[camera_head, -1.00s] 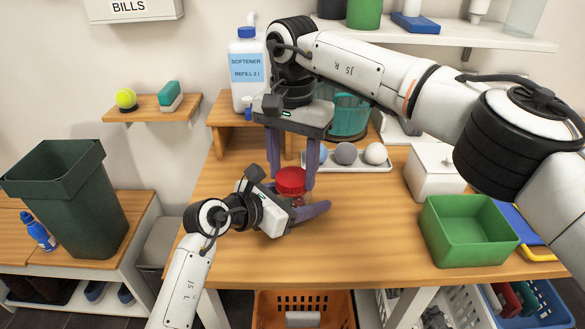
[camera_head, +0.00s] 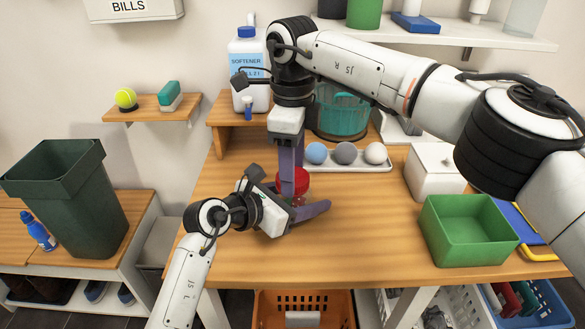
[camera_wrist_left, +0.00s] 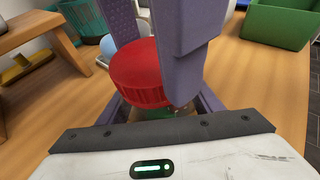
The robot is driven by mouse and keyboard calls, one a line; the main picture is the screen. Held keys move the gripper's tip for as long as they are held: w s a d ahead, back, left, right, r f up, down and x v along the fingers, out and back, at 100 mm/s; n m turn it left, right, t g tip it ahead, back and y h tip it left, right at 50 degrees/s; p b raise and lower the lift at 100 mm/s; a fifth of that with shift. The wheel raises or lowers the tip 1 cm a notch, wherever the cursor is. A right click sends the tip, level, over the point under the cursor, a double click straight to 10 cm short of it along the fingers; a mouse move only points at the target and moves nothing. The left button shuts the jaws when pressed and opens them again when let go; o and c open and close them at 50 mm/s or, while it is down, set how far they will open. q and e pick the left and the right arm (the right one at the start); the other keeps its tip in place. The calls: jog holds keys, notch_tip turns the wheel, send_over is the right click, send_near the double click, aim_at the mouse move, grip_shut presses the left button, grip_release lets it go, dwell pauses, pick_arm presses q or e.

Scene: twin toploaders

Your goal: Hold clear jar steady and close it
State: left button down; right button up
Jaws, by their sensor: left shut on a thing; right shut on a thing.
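The clear jar (camera_wrist_left: 152,112) stands on the wooden table, mostly hidden by its lid and my fingers. Its red lid (camera_head: 303,184) sits on top and shows large in the left wrist view (camera_wrist_left: 138,75). My left gripper (camera_head: 303,208) comes in low from the left and is shut around the jar's body. My right gripper (camera_head: 292,188) points straight down from above and is shut on the red lid, one finger on each side of it in the left wrist view. In the head view its fingers line up one behind the other.
Behind the jar is a tray (camera_head: 345,168) with blue, grey and white balls. A softener bottle (camera_head: 248,95) and a teal basket (camera_head: 342,115) stand further back. To the right are a white box (camera_head: 433,175) and a green bin (camera_head: 465,235).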

jog(key=o, duration=1.2)
jog(key=shift+c, duration=0.2)
jog(key=shift+r, duration=2.25)
jog(key=shift+c, duration=0.3)
jog(key=r+n, duration=0.1)
jog(key=n, duration=0.2)
jog(key=shift+a+r, duration=0.1)
jog(key=shift+r, duration=0.25)
jog(key=r+n, duration=0.1)
jog(key=n, duration=0.3)
jog(key=shift+r, duration=0.4)
jog(key=shift+f, duration=4.05)
